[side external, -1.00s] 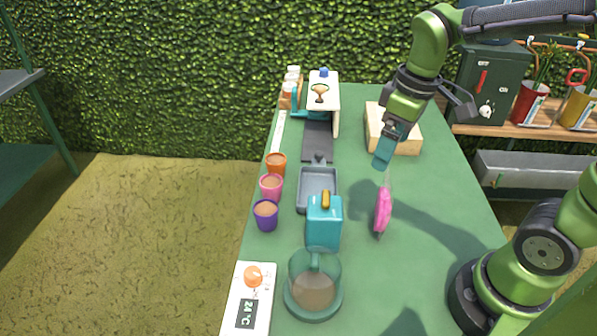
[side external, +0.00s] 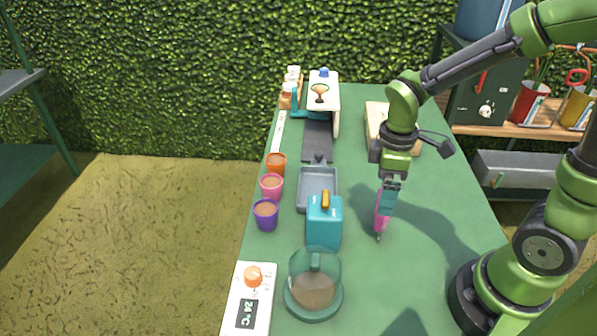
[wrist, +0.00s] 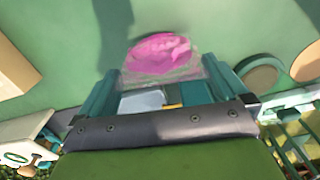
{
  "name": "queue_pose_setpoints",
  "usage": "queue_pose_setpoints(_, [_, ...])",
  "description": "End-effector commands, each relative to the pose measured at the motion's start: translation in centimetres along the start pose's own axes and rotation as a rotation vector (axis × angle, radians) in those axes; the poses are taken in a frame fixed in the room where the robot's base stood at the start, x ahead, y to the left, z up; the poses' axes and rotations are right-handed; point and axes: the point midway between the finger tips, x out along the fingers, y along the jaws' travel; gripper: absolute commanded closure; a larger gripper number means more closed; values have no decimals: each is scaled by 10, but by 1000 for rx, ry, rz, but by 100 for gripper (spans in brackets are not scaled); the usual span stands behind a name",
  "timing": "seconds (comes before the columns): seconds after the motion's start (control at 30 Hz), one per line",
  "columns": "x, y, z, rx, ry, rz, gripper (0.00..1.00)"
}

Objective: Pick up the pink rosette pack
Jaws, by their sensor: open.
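The pink rosette pack (side external: 378,224) stands on the green table, right of the teal box with the yellow handle. In the side view my gripper (side external: 388,208) points down over it, and its teal fingers hide most of the pack. In the wrist view the pack (wrist: 163,54) shows as a pink bloom in a clear wrapper, just beyond and between the teal fingertips (wrist: 160,80). My gripper is open. I cannot tell whether a finger touches the pack.
The teal box (side external: 324,222) is close on the left, with a grey tray (side external: 317,204) behind it. A glass jar (side external: 313,288) stands at the front. A wooden block (side external: 377,128) lies behind my gripper. The table to the right is clear.

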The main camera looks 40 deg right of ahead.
Motion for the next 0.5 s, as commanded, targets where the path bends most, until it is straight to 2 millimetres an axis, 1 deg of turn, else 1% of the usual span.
queue_pose_setpoints(0.13, [11, 0, 2, 0, -2, -3, 0])
queue_pose_setpoints(0.33, [42, 0, 5, 1, -4, -4, 0])
queue_pose_setpoints(0.4, [49, 0, 5, 1, -3, -3, 0])
queue_pose_setpoints(0.5, [54, 0, 5, 1, -1, -1, 0])
